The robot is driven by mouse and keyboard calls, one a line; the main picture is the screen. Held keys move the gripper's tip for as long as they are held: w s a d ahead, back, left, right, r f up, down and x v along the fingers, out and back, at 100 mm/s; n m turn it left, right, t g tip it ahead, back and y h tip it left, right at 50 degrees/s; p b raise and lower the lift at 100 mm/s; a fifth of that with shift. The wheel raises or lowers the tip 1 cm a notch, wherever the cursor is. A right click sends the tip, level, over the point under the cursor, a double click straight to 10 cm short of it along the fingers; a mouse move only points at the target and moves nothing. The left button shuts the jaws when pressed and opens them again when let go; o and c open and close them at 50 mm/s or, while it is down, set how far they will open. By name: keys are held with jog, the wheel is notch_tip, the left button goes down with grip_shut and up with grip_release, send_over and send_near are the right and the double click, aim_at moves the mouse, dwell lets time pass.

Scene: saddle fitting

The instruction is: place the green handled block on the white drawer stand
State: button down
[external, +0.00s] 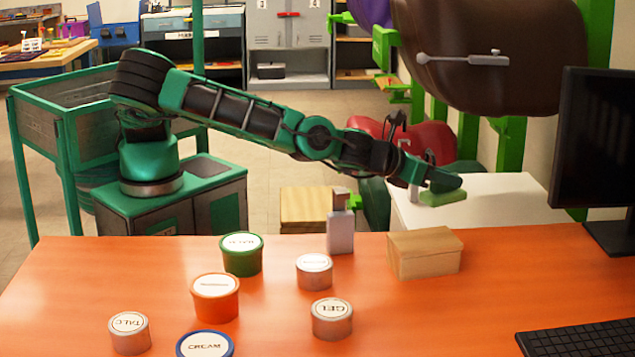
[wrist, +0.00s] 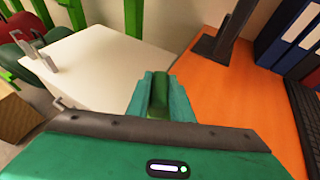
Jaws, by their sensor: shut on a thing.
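My gripper (external: 442,183) is at the end of my outstretched arm, past the far edge of the orange table. It is shut on the green handled block (external: 445,198), which shows below the fingers. In the wrist view my gripper (wrist: 160,84) has the block (wrist: 158,102) between its two fingers, largely hidden by them. The white drawer stand (external: 510,212) is behind the table; its top (wrist: 105,65) also shows in the wrist view. The block appears over the stand's top near its table-side edge. I cannot tell whether it touches the top.
A grey metal piece (wrist: 42,58) is at the stand's far left in the wrist view. A wooden box (external: 424,254), a bottle (external: 340,230) and several round tubs stand on the orange table (external: 60,290). A monitor (external: 595,140) is at right. Most of the stand's top looks clear.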

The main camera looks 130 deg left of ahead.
jog(key=s+a+f+m+t+h, duration=0.1)
jog(key=s+a+f, duration=0.2)
jog(key=s+a, duration=0.55)
jog(key=s+a+f+m+t, duration=0.1)
jog(key=s+a+f, duration=0.25)
jog(key=a, duration=1.05)
jog(key=s+a+f+m+t+h, duration=0.1)
jog(key=s+a+f, duration=0.2)
jog(key=s+a, duration=0.55)
jog(key=s+a+f+m+t+h, duration=0.1)
jog(key=s+a+f+m+t, duration=0.1)
jog(key=s+a+f, duration=0.45)
jog(key=shift+w+a+f, duration=0.15)
jog(key=shift+w+f, duration=0.2)
jog(key=shift+f, duration=1.05)
jog(key=shift+w+a+f, duration=0.15)
jog(key=shift+w+f, duration=0.2)
jog(key=shift+f, duration=1)
jog(key=shift+w+a+f, duration=0.15)
jog(key=shift+w+f, duration=0.2)
jog(key=shift+f, duration=1.05)
jog(key=c, duration=1.6)
grip_release()
jog(key=shift+o, duration=0.2)
